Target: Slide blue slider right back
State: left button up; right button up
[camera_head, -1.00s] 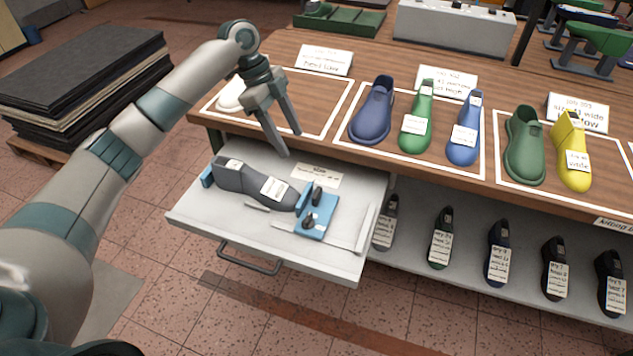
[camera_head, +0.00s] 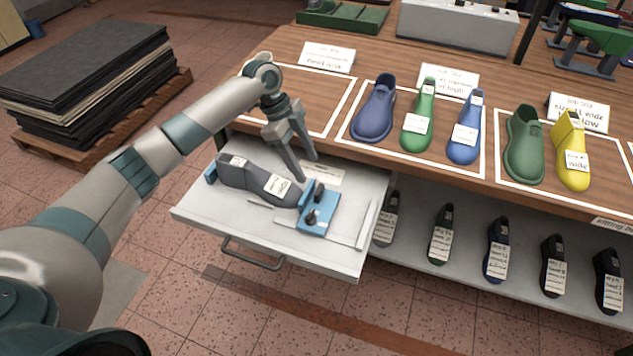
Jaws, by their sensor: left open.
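The blue slider (camera_head: 317,222) is a flat blue block with dark knobs and an upright plate. It sits in the open drawer (camera_head: 205,213), at the toe end of a grey shoe last (camera_head: 245,180) with white labels. A smaller blue stop (camera_head: 210,174) stands at the last's left end. The slider appears to touch or nearly touch the toe. My left gripper (camera_head: 305,166) is open and empty, pointing down above the back of the drawer, just behind the slider. It partly covers a white card (camera_head: 325,173). My right gripper is not in view.
The wooden table (camera_head: 335,155) above the drawer holds blue, green and yellow lasts inside white outlines. Several dark labelled lasts stand on the lower shelf (camera_head: 415,262) to the right. The drawer handle (camera_head: 252,256) faces front. A stack of dark sheets (camera_head: 85,75) lies on a pallet at left.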

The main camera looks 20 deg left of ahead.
pick_arm(q)
jog(key=p, duration=0.1)
send_over(318, 189)
jog(key=a, duration=0.2)
notch_tip(318, 189, down, 4)
jog(key=shift+d+f, duration=0.1)
jog(key=shift+f, duration=0.05)
jog(key=x, duration=0.3)
jog(key=shift+w, duration=0.1)
jog(key=shift+d+f+p, duration=0.1)
jog(key=shift+f+p, duration=0.2)
jog(key=shift+f, duration=0.15)
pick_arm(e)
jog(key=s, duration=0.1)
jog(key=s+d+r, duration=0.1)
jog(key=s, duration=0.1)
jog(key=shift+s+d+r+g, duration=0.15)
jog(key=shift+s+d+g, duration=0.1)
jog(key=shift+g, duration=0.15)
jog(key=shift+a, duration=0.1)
